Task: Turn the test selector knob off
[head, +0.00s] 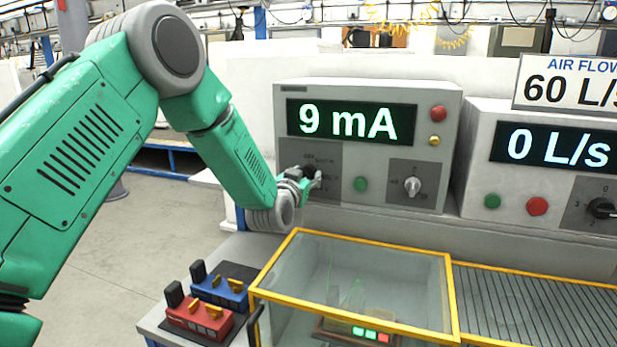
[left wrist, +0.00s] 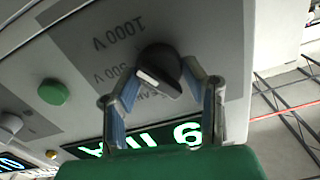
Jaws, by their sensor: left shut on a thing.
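The test selector knob (left wrist: 160,68) is black with a white mark on a grey panel. In the left wrist view the panel appears upside down, and the mark points to the lower left, beside partly hidden lettering. A "1000 V" label is readable above the knob. My left gripper (left wrist: 160,92) is shut on the knob, one finger on each side. In the head view my left gripper (head: 311,181) is at the lower left of the meter (head: 290,90), which reads 9 mA. There the gripper partly covers the knob. My right gripper is not in view.
A green button (head: 360,184) and a grey knob (head: 412,186) are to the right on the same panel. Below is a glass box with a yellow frame (head: 350,243). Red (head: 200,316) and blue (head: 219,290) devices stand left of it. An air flow unit (head: 480,150) stands right.

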